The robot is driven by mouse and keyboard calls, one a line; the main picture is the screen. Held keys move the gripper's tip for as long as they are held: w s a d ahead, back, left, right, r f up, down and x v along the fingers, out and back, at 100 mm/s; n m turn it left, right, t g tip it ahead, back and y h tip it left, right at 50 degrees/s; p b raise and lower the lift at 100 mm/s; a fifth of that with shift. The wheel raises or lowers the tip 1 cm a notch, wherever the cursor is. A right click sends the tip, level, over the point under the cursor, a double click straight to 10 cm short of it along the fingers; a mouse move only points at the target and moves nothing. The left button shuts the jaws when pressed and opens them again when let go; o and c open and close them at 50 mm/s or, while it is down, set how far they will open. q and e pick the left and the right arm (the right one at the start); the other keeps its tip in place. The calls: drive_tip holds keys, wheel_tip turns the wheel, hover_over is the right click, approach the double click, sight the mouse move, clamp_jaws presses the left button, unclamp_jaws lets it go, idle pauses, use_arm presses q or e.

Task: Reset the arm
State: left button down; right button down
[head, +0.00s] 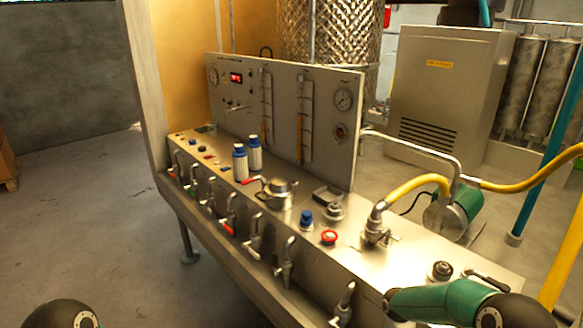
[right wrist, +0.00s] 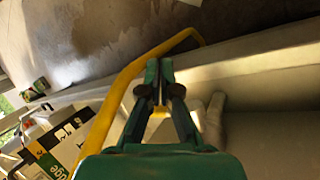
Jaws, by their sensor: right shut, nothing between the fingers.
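My right gripper (right wrist: 158,72) shows in the right wrist view with its two dark green fingers close together. It is shut and holds nothing. A yellow hose or pipe (right wrist: 125,77) passes just left of the fingers and bends behind their tips; I cannot tell whether they touch. In the head view a green part of my right arm reaches in at the lower right, over the near right end of the steel bench (head: 462,255). The right gripper itself does not show there. Only a dark rounded joint of my left arm shows at the lower left; my left gripper is out of view.
The bench carries a gauge panel (head: 285,110), two blue-and-white bottles (head: 240,164), a red knob (head: 329,237) and several front taps. A yellow hose (head: 415,184) and a green motor (head: 455,210) stand at the right. The floor (head: 75,200) at left is clear.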

drive_tip(key=s+a+f+n+t+y, duration=0.2)
drive_tip(key=s+a+f+n, duration=0.3)
drive_tip(key=s, duration=0.4)
drive_tip(key=s+a+f+n+t+y, duration=0.2)
drive_tip(key=s+a+f+n+y, duration=0.15)
drive_tip(key=s+a, duration=0.4)
drive_tip(key=w+n+t, duration=0.1)
drive_tip(key=w+d+n+h, duration=0.1)
drive_tip(key=n, duration=0.1)
drive_tip(key=w+f+n+t, duration=0.1)
drive_tip(key=w, duration=0.1)
drive_tip(key=shift+d+t, duration=0.2)
drive_tip(key=shift+t, duration=0.1)
